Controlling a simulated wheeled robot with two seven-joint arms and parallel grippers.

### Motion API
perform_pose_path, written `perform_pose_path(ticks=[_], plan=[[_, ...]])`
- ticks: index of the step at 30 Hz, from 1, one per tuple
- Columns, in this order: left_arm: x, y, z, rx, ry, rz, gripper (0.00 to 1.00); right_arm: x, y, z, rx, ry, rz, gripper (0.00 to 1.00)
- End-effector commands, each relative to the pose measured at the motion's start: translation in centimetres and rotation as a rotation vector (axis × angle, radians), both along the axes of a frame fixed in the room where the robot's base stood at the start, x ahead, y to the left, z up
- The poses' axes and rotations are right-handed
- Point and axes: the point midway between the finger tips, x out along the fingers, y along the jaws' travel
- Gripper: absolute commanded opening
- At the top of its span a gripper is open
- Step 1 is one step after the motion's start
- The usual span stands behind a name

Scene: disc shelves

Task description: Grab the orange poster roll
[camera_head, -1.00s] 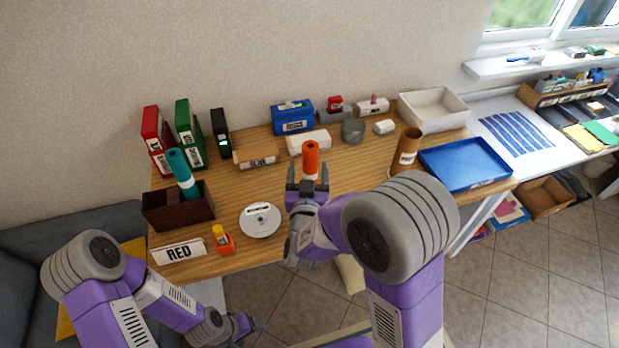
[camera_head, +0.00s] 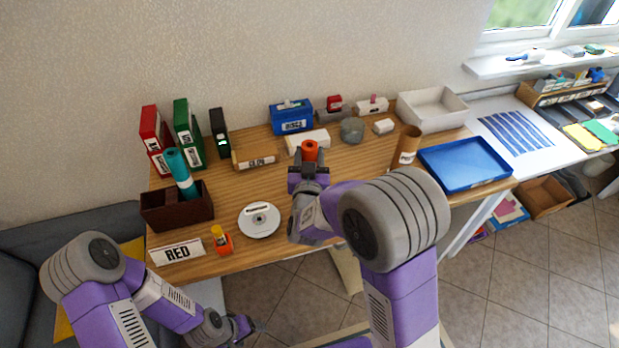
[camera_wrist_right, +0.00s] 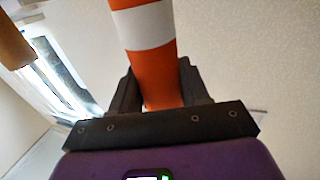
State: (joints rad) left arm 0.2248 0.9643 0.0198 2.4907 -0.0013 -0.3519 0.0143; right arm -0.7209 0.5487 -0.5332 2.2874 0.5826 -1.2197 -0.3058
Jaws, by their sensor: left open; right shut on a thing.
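The orange poster roll (camera_head: 310,148) stands upright on the wooden desk in the head view, with only its top showing above my right gripper. It also shows in the right wrist view (camera_wrist_right: 155,75), orange with a white band, between the two dark fingers. My right gripper (camera_head: 309,172) is shut on the roll; it shows in the wrist view (camera_wrist_right: 152,92) too. The roll's base is hidden behind my gripper. My left gripper (camera_head: 250,326) is open and empty, low in front of the desk.
Near the right gripper are a disc (camera_head: 258,220), a brown tube (camera_head: 405,150) and a grey round item (camera_head: 351,130). A blue tray (camera_head: 463,163) lies to the right. A brown box (camera_head: 178,212) holds a teal roll (camera_head: 181,172) at the left.

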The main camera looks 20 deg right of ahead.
Motion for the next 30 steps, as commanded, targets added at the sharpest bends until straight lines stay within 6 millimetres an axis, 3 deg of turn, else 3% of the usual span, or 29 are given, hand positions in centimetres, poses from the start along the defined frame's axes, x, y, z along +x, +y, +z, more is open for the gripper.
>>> perform_pose_path(ticks=[3, 11, 24, 30], plan=[[0.0, 0.0, 0.0, 0.0, 0.0, 0.0, 0.75, 0.0, 0.0, 0.0, 0.0, 0.0, 0.0, 0.0], [0.0, 0.0, 0.2, 0.0, 0.0, 0.0, 0.75, 0.0, 0.0, 0.5, 0.002, -0.002, 0.0, 0.0], [0.0, 0.0, 3.2, 0.0, 0.0, 0.0, 0.75, 0.0, 0.0, 8.5, 0.003, -0.003, 0.001, 0.0], [0.0, 0.0, 3.6, 0.0, 0.0, 0.0, 0.75, 0.0, 0.1, 10.0, 0.001, -0.003, 0.001, 0.0]])
